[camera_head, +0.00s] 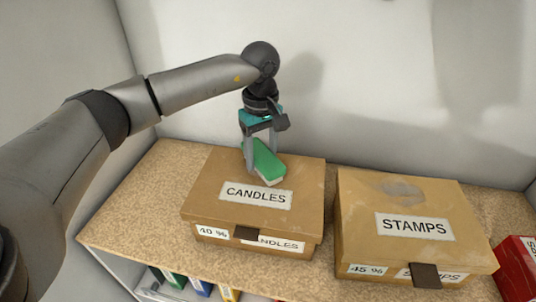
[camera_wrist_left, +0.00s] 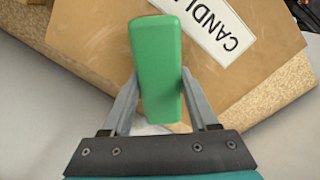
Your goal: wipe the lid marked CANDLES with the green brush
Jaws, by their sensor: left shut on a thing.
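The box with the lid marked CANDLES (camera_head: 217,188) stands on the shelf top, left of centre in the head view. Its cardboard lid also shows in the left wrist view (camera_wrist_left: 255,75), with the label partly cut off. My left gripper (camera_head: 262,163) points down over the back of this lid. It is shut on the green brush (camera_head: 267,162), which lies between its fingers. In the left wrist view the brush (camera_wrist_left: 157,65) reaches out past the fingertips over the lid. The brush's pale underside is at or just above the lid; I cannot tell if it touches. My right gripper is not in view.
A second box marked STAMPS (camera_head: 362,222) stands close on the right, with a grey smudge (camera_head: 402,190) on its lid. A red box (camera_head: 517,268) is at the far right. Coloured binders (camera_head: 200,288) stand below the shelf top (camera_head: 140,215). A wall is behind.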

